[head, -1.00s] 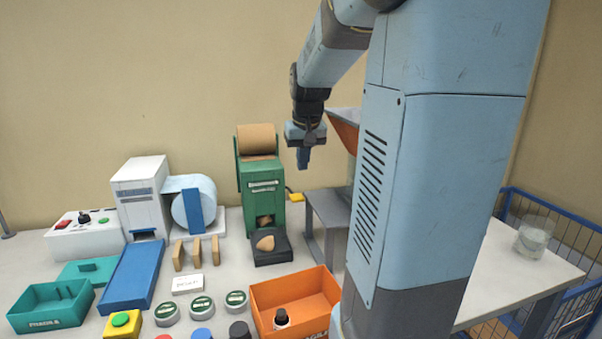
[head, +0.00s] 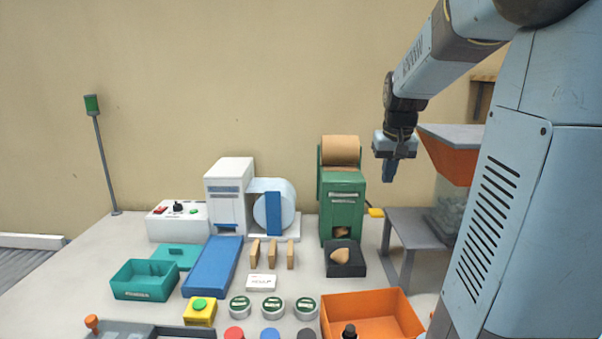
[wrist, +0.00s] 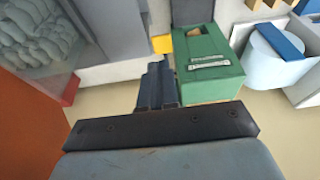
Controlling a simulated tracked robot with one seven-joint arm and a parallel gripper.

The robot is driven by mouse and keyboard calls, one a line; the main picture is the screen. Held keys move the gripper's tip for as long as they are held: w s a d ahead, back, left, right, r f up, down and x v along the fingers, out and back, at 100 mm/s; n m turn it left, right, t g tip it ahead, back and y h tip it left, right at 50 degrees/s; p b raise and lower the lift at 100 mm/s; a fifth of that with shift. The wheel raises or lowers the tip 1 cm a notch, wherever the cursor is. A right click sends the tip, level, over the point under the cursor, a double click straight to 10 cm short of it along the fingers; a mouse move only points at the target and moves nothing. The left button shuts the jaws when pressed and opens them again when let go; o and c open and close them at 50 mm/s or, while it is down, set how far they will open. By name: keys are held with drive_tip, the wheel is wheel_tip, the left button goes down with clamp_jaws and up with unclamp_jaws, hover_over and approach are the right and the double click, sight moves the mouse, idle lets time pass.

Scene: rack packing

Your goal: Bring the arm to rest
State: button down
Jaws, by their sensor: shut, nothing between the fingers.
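My gripper (head: 389,172) hangs from my arm in the head view, pointing down. It is in the air to the right of the green paper dispenser (head: 341,205) and left of the orange hopper (head: 450,160). Its fingers are shut with nothing between them. In the wrist view the closed fingers (wrist: 157,88) show dark blue at the middle, with the green dispenser (wrist: 209,65) just to their right. No object is in contact with the gripper.
A grey stand (head: 412,232) is below and right of the gripper. The table holds a white roll machine (head: 229,185), a teal bin (head: 145,283), a blue ramp (head: 214,265), several round tins and an orange bin (head: 395,322). The air around the gripper is clear.

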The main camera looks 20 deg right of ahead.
drive_tip(key=s+a+n+t, duration=0.2)
drive_tip(key=s+a+n, duration=0.1)
drive_tip(key=s+a, duration=1.3)
drive_tip(key=s, duration=0.3)
drive_tip(key=shift+s+a+f+t+y, duration=0.2)
drive_tip(key=shift+s+f+t+y, duration=0.1)
drive_tip(key=shift+y, duration=0.1)
